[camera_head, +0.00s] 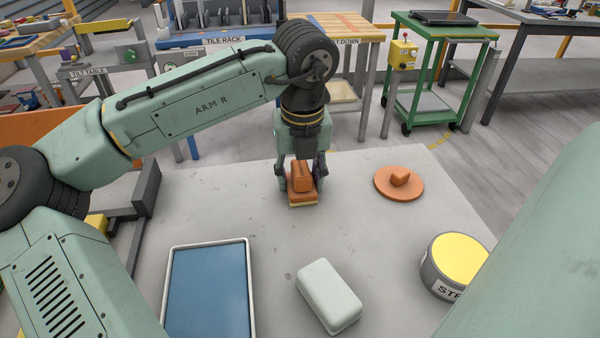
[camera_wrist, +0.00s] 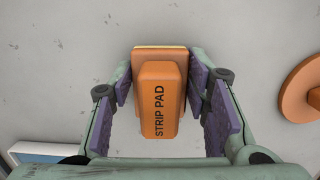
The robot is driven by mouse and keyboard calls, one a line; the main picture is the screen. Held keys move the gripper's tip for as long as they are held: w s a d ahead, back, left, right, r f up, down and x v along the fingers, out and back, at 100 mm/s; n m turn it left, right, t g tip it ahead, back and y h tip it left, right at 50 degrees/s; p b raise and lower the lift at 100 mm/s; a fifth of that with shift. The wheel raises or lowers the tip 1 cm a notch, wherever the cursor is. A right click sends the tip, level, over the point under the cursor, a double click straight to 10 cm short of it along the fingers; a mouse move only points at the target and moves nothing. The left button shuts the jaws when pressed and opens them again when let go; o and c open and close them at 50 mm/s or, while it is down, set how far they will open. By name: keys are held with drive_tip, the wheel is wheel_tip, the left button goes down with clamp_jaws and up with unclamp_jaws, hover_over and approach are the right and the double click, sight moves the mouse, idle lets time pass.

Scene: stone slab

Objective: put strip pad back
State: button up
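The orange strip pad (camera_wrist: 158,98), a block with a raised handle lettered STRIP PAD and a pale yellow bottom edge, is between the fingers of my gripper (camera_wrist: 160,92). The head view also shows the strip pad (camera_head: 302,184) under my gripper (camera_head: 304,172), low over or on the far middle of the grey slab (camera_head: 240,205). One purple-padded finger stands close on each side of it. I cannot tell whether the fingers press on it, or whether its underside touches the slab.
An orange disc with a knob (camera_head: 399,182) lies to the right. A yellow-topped round tin (camera_head: 458,262), its label partly hidden, stands at the right front. A pale rounded block (camera_head: 328,293) and a white-rimmed blue tray (camera_head: 250,300) lie in front. The slab between them is clear.

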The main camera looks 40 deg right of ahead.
sight(302, 169)
drive_tip(key=o, duration=0.4)
drive_tip(key=shift+c, duration=0.2)
drive_tip(key=shift+r, duration=0.15)
drive_tip(key=r, duration=0.8)
drive_tip(key=s+r, duration=0.1)
drive_tip(key=r, duration=0.3)
drive_tip(key=shift+s+a, duration=0.1)
drive_tip(key=shift+a, duration=0.25)
